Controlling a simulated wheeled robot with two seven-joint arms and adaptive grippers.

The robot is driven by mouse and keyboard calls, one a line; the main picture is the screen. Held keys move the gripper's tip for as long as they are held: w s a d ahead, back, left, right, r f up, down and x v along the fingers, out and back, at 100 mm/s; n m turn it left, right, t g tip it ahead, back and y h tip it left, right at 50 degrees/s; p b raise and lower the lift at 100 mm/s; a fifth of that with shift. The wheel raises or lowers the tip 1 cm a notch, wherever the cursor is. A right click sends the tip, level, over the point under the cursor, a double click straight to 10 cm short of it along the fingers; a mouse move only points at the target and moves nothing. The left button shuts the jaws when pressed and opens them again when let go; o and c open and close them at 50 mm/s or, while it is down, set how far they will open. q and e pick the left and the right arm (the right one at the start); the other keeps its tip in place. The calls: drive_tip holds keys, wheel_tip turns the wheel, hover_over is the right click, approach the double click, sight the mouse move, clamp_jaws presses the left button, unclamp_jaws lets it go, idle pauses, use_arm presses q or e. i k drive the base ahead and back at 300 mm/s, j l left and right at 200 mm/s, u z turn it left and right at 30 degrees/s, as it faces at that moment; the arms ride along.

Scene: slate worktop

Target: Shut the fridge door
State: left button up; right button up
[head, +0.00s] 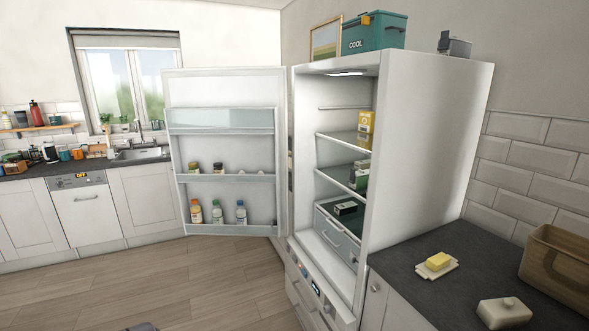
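The fridge (430,150) stands right of the middle in the head view, and its lit inside faces left. Its white door (222,88) stands wide open to the left of the body, with the inner face and its shelves showing. The door's outer face and handle are hidden. Bottles (219,212) stand on the lowest door shelf and jars (206,169) on the one above. Inside the fridge are a yellow carton (365,125), a dark green pack (358,177) and a drawer (337,240). Neither of my grippers is in view.
A teal cool box (376,33) sits on top of the fridge. The wood floor (190,285) before the door looks clear.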

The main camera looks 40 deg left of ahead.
sight(237, 97)
drive_tip(key=i+j+u, duration=0.25)
drive_tip(key=j+u, duration=0.2)
drive_tip(key=j, duration=0.2)
drive_tip(key=i+j+u, duration=0.2)
drive_tip(key=u, duration=0.25)
drive_tip(key=i+j+u, duration=0.2)
drive_tip(key=j+u, duration=0.2)
drive_tip(key=i+j+u, duration=0.2)
drive_tip(key=u, duration=0.25)
drive_tip(key=i+j+u, duration=0.2)
drive_tip(key=u, duration=0.25)
drive_tip(key=i+j+u, duration=0.15)
drive_tip(key=u, duration=0.25)
drive_tip(key=i+u, duration=0.95)
drive_tip(key=i, duration=0.3)
drive_tip(key=i+z, duration=0.1)
drive_tip(key=i, duration=0.4)
drive_tip(key=i+j, duration=0.15)
drive_tip(key=i, duration=0.3)
drive_tip(key=i+z, duration=0.65)
drive_tip(key=i, duration=0.25)
drive_tip(key=i+z, duration=0.3)
drive_tip(key=z, duration=0.15)
drive_tip(key=i+j+z, duration=0.1)
drive_tip(key=i+z, duration=0.3)
drive_tip(key=k, duration=0.05)
